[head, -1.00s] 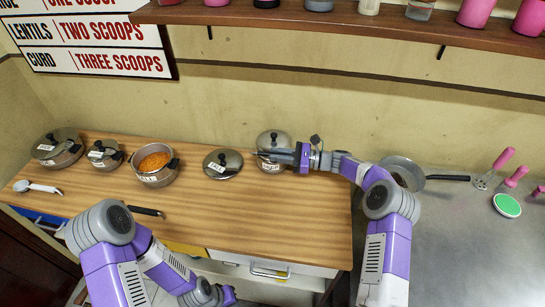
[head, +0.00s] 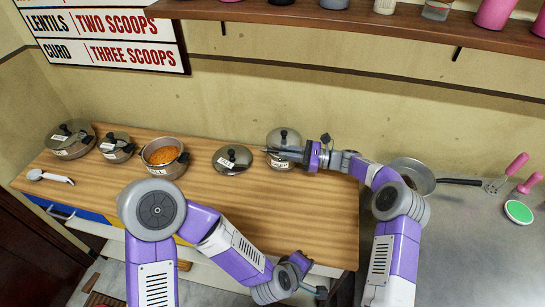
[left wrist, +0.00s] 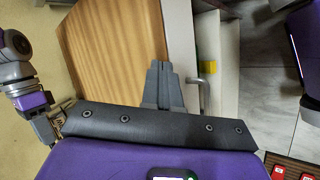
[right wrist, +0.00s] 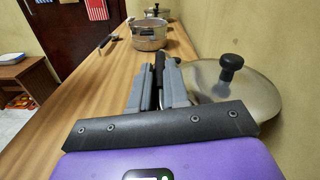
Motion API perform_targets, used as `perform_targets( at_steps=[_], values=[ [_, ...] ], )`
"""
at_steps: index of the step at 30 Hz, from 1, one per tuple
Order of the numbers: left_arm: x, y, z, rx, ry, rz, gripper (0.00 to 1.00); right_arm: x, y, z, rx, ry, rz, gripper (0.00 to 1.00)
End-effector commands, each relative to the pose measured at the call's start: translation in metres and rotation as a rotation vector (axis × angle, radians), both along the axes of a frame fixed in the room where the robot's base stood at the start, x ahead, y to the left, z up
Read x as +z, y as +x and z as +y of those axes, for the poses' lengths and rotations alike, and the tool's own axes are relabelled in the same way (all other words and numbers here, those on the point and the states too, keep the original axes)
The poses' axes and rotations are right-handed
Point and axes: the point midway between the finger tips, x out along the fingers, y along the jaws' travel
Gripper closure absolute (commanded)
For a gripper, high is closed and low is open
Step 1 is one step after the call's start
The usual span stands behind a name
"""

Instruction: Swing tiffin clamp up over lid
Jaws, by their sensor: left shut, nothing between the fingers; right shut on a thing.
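The lidded metal pot (head: 277,135) stands at the back right of the wooden counter. Its round lid with a black knob (right wrist: 231,62) shows close on the right in the right wrist view. My right gripper (head: 274,152) reaches in from the right beside this pot. Its fingers (right wrist: 159,75) are shut on a narrow dark bar (right wrist: 159,66); whether this is the tiffin clamp or a pot handle I cannot tell. My left gripper (head: 320,292) is low in front of the counter. In the left wrist view its fingers (left wrist: 158,68) are shut and empty.
A loose lid (head: 233,154) lies left of the pot, with an open pot of orange food (head: 161,155) beyond. Two lidded pots and a white scoop (head: 50,177) are farther left. A frying pan (head: 411,173) sits at right. The front counter is clear.

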Motion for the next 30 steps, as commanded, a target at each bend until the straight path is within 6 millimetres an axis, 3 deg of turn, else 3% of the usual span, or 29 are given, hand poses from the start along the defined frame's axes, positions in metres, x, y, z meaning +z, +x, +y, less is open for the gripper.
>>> perform_targets(
  at_steps=[3, 8, 15, 17, 30],
  values=[
    [0.015, 0.05, 0.012, 0.151, -0.076, -0.052, 1.0, 0.001, 0.0, 0.001, 0.001, 0.001, -0.001, 1.0],
    [0.037, 0.117, 0.042, 0.365, -0.19, -0.118, 1.0, 0.001, 0.0, 0.001, 0.001, 0.001, -0.001, 1.0],
    [0.08, 0.213, 0.119, 0.691, -0.388, -0.255, 1.0, 0.0, 0.0, 0.0, 0.001, 0.0, -0.001, 1.0],
    [0.083, 0.205, 0.11, 0.72, -0.448, -0.207, 1.0, 0.0, 0.0, 0.0, 0.001, 0.0, -0.001, 1.0],
    [0.125, 0.196, 0.106, 1.098, -1.004, 0.103, 1.0, 0.0, 0.0, 0.0, 0.0, 0.0, 0.0, 1.0]
  ],
)
